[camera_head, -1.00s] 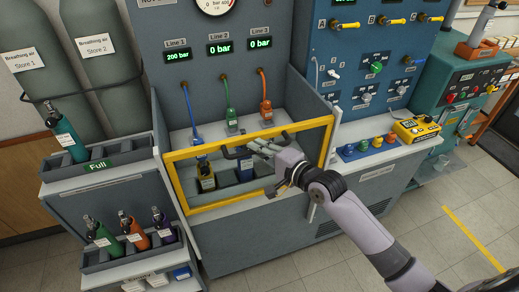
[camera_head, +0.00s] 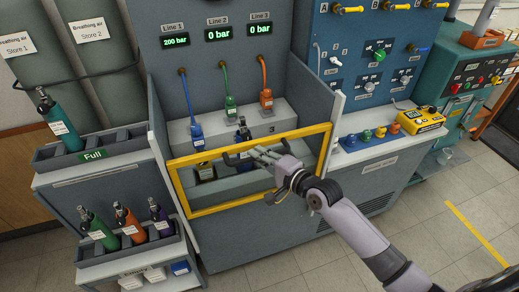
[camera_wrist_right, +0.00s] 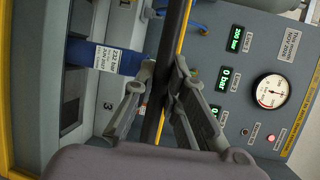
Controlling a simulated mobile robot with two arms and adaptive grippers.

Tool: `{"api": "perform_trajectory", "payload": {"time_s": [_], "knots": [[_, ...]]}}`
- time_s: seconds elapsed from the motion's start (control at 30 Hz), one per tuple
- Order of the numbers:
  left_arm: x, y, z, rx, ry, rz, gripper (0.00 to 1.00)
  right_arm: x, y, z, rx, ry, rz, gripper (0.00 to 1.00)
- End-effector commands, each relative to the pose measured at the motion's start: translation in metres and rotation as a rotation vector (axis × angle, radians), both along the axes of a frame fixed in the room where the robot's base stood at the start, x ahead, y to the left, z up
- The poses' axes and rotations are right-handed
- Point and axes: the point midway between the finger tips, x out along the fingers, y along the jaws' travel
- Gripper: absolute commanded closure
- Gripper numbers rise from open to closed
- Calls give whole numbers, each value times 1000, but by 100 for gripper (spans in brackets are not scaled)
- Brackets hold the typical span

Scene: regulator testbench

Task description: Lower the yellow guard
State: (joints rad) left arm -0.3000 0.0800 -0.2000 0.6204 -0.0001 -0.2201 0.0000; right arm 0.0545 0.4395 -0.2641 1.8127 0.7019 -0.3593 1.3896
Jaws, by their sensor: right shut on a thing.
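The yellow guard (camera_head: 250,206) is a rectangular frame with a clear middle at the front of the testbench bay. A dark bar handle (camera_head: 229,160) runs along its upper part. My right gripper (camera_head: 262,153) is at this handle. In the right wrist view the dark handle bar (camera_wrist_right: 176,30) passes between the fingers of my right gripper (camera_wrist_right: 164,80), which are shut on it. The guard stands in front of the lower bay and its top edge is below the hose connectors. My left gripper is not in view.
Blue, green and orange hoses (camera_head: 263,75) hang above. The "Full" rack (camera_head: 125,153) is at left. A yellow device (camera_head: 421,121) sits on the right counter.

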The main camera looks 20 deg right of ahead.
Motion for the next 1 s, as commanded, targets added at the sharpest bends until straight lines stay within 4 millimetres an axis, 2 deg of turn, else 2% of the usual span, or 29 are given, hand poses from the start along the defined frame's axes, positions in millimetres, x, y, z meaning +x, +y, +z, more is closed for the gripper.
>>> {"api": "perform_trajectory", "payload": {"time_s": [0.03,0.1,0.3,0.5,0.7,1.0], "knots": [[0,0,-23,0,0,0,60,-1,0,-34,-5,11,1,100],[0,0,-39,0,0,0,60,-1,0,-57,-4,10,2,100],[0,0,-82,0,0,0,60,-1,0,-118,-4,8,2,100],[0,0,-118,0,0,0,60,-1,0,-165,-5,6,2,100],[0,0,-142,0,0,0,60,-1,1,-196,-4,6,3,100],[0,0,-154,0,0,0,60,-1,0,-211,-4,2,3,100]]}}
